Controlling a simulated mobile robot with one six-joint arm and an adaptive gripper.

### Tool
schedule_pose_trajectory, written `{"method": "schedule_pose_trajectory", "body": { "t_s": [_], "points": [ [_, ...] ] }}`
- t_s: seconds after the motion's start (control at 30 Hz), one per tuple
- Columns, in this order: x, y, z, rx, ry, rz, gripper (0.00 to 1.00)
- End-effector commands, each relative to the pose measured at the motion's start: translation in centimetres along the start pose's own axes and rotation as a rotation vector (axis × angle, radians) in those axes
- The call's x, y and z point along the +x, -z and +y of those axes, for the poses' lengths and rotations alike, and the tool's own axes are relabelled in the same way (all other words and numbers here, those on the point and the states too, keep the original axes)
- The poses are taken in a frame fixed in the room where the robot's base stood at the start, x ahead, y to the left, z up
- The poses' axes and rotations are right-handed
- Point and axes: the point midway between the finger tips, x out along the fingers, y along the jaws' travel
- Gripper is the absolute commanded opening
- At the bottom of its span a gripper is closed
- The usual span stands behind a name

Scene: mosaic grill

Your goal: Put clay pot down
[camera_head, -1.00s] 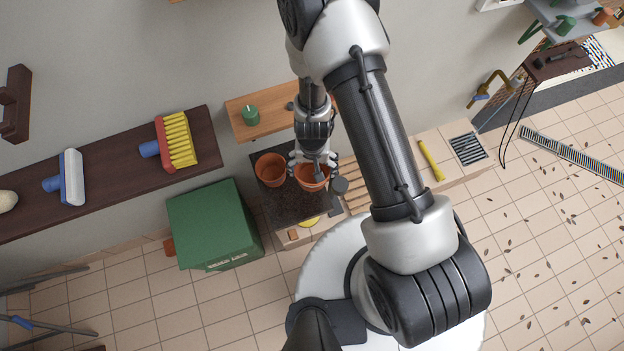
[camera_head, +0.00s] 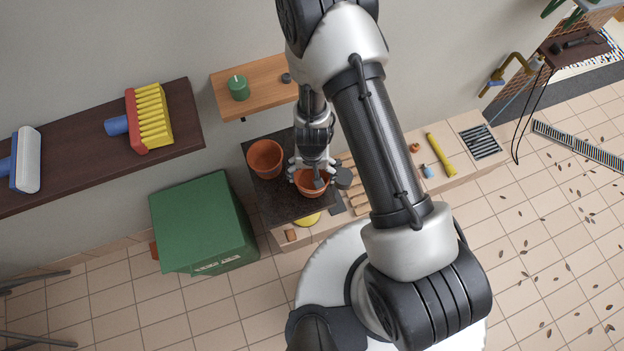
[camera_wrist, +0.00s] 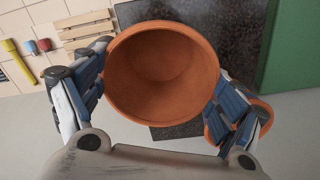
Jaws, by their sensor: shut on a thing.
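A terracotta clay pot (camera_head: 313,186) is between the fingers of my gripper (camera_head: 314,172) in the head view. In the wrist view the empty pot (camera_wrist: 163,72) fills the space between both fingers, and my gripper (camera_wrist: 165,95) is shut on its sides. The pot is over the front right part of a dark stone slab (camera_head: 283,208); whether it touches the slab I cannot tell. A second clay pot (camera_head: 265,157) stands on the slab to the left. In the wrist view that second pot (camera_wrist: 264,110) is mostly hidden behind the right finger.
A green box (camera_head: 204,222) stands left of the slab. A wooden shelf (camera_head: 222,101) with a green jar (camera_head: 239,88) is above it. Wooden slats (camera_head: 357,187) and a yellow tool (camera_head: 441,154) lie to the right. Bare slab shows in front of the second pot.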

Motion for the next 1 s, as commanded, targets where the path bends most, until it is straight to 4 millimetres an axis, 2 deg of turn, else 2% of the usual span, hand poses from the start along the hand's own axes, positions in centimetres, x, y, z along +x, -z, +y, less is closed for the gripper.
{"method": "schedule_pose_trajectory", "body": {
  "t_s": [0.03,0.23,0.7,0.73,0.9,1.0],
  "points": [
    [1.0,0.0,0.0,0.0,0.0,0.0,0.45],
    [3.6,0.0,0.0,0.0,0.0,0.0,0.45],
    [4.1,0.0,0.0,0.0,0.0,0.0,0.45],
    [4.0,0.0,0.0,0.0,0.0,-0.001,0.89],
    [3.9,0.0,0.0,0.0,0.0,0.0,1.0],
    [3.9,0.0,0.0,0.0,0.0,0.0,1.0]
  ]
}}
